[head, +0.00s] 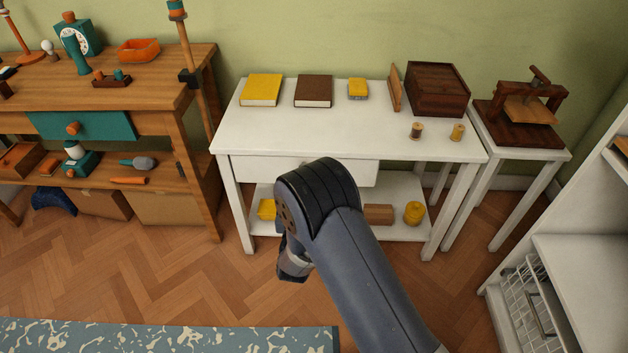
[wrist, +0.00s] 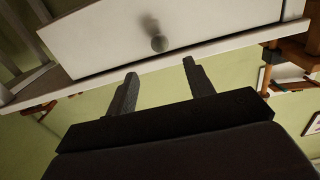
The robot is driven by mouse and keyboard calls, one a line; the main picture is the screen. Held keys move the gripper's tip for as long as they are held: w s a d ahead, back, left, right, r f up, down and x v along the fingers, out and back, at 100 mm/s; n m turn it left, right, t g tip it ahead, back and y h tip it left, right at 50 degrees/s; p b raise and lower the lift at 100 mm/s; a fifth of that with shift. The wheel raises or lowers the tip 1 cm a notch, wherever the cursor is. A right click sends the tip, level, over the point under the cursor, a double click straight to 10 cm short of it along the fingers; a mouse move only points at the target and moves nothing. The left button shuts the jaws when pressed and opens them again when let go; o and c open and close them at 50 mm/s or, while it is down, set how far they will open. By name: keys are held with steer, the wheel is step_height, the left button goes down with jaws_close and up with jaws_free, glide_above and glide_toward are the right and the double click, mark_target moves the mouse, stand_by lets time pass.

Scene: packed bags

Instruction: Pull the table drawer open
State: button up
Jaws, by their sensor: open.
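The white table (head: 330,130) stands against the wall, with a white drawer (head: 262,168) under its top. The drawer front looks flush with the frame. In the wrist view the drawer front (wrist: 190,22) fills the upper part, with a round grey knob (wrist: 158,43) on it. My gripper (wrist: 160,80) is open and empty. Its two fingers point toward the drawer front, spread to either side of the knob's line, and the knob is beyond the tips, apart from them. In the head view my arm covers part of the drawer, and my fingers are hidden.
On the tabletop are a yellow book (head: 262,89), a brown book (head: 313,91), a dark wooden box (head: 437,89) and spools. A lower shelf (head: 400,229) holds small items. A wooden workbench (head: 170,80) stands left, a small press table (head: 520,145) right. Floor in front is clear.

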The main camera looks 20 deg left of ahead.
steer(key=b+x, duration=0.1)
steer(key=x, duration=0.9)
steer(key=shift+w+b, duration=0.3)
steer(key=shift+w, duration=0.05)
steer(key=shift+f, duration=0.1)
jaws_close()
